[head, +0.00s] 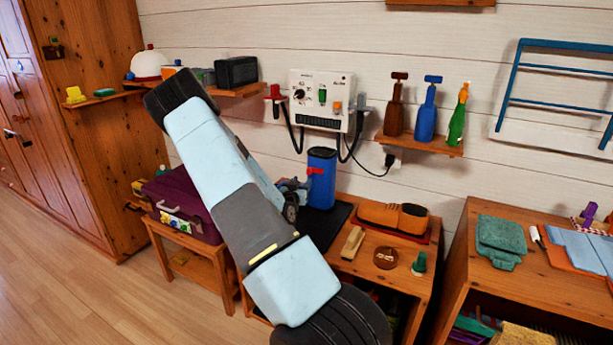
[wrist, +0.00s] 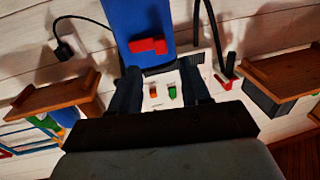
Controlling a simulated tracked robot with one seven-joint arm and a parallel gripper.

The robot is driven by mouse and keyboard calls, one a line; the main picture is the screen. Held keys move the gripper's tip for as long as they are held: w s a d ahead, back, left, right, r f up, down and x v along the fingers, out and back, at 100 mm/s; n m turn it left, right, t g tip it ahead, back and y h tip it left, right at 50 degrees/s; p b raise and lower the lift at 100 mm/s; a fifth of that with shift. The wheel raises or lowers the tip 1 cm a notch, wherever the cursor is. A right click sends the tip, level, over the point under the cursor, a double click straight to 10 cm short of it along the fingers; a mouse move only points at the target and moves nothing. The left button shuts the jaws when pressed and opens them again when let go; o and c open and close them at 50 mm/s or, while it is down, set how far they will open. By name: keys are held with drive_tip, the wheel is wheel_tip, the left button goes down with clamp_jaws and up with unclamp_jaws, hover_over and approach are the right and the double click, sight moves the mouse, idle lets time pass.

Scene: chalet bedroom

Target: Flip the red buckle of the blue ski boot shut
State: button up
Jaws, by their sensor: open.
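The blue ski boot (head: 321,190) stands upright on a dark mat on the wooden bench, below the wall unit. Its red buckle (head: 317,170) sits on the upper shaft, facing my gripper's side. In the wrist view the blue shaft (wrist: 140,18) fills the top middle, with the red buckle (wrist: 148,46) just beyond my fingertips. My gripper (wrist: 161,80) is open and empty, its two dark fingers apart. In the head view my gripper (head: 297,190) is just left of the boot, partly behind my arm. Contact with the buckle cannot be told.
A white wall unit (head: 320,92) with hanging cables is behind the boot. A purple case (head: 182,200) is left. A bottle shelf (head: 420,144) is above right.

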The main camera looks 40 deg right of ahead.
sight(308, 172)
drive_tip(key=x, duration=0.7)
drive_tip(key=shift+w+d, duration=0.15)
drive_tip(key=shift+d, duration=0.15)
drive_tip(key=shift+c, duration=0.2)
clamp_jaws()
